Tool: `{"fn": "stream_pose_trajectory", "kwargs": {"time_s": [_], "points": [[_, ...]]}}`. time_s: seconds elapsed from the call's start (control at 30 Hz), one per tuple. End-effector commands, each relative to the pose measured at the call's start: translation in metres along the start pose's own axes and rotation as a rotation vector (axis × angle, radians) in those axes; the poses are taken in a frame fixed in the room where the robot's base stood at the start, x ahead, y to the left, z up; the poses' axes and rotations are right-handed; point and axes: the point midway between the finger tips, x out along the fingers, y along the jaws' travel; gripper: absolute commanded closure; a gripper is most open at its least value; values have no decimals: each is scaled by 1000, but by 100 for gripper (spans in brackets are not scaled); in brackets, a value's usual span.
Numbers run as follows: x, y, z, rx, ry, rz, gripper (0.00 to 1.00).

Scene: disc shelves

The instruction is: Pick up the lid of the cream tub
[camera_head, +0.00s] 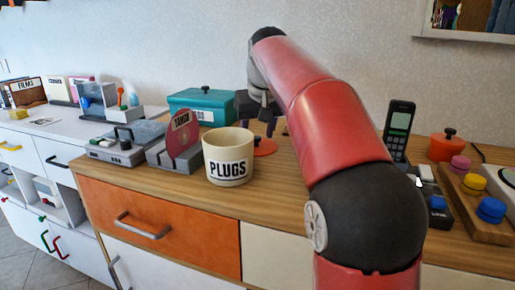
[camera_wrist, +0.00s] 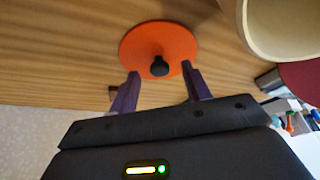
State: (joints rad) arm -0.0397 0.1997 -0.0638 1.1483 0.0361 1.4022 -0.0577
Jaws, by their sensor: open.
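The cream tub (camera_head: 215,148), labelled PLUGS, stands open-topped near the front edge of the wooden cabinet top. An orange round lid (camera_head: 265,147) lies flat beside it to the right, partly hidden behind the tub. In the wrist view, the lid (camera_wrist: 185,42) shows a black knob (camera_wrist: 159,67) at its middle, and the tub's rim (camera_wrist: 246,32) is at the upper right. My gripper (camera_wrist: 160,69) is open and empty. Its purple fingers point at the lid, with the knob between the fingertips in the picture. In the head view, my gripper (camera_head: 257,131) is just above the lid.
A teal box (camera_head: 203,105) stands behind the tub, and a grey stand with a maroon disc (camera_head: 182,132) is left of it. A phone (camera_head: 398,130), an orange pot (camera_head: 446,148) and a board with coloured knobs (camera_head: 477,195) are at the right, beyond my arm.

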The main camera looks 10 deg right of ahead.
Motion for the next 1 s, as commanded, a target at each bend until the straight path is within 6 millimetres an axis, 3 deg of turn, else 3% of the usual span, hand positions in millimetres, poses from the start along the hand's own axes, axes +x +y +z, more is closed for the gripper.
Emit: {"fn": "stream_pose_trajectory", "kwargs": {"time_s": [0.1,0.37,0.73,1.0], "points": [[14,0,0,-1,0,0,52],[17,0,0,-1,0,0,52],[17,0,0,-1,0,0,98],[15,0,-1,-1,1,0,100]]}}
